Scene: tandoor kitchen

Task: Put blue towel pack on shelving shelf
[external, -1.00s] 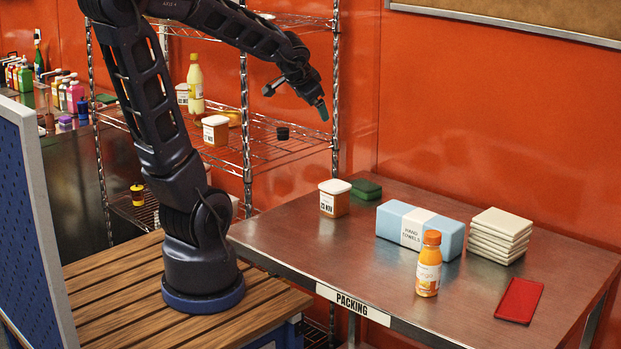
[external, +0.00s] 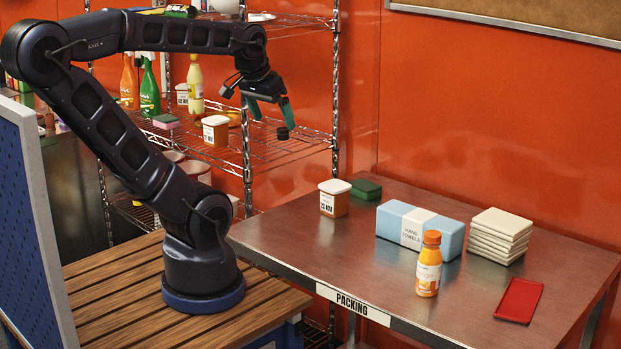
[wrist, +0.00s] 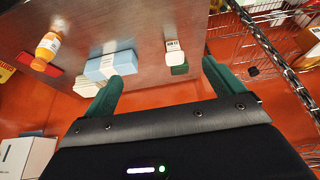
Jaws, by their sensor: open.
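The blue towel pack (external: 449,235) is a light blue block with a white band, lying on the metal packing table (external: 300,262). It also shows in the wrist view (wrist: 122,62), beyond the left fingertip. The wire shelving (external: 275,150) stands behind the table's left end. My gripper (external: 270,115) is open and empty, up in front of the shelving's middle shelf and pointing down. It is above and to the left of the towel pack, well apart from it. Its two green fingers (wrist: 162,85) are spread in the wrist view.
An orange-capped bottle (external: 429,264) stands right in front of the pack. Stacked white cloths (external: 499,236) are beside it on the right; a red tray (external: 519,300) lies farther right. A tub (external: 334,198) and green block (external: 366,189) are left. The shelf holds tubs (external: 215,130), bottles and a black cap.

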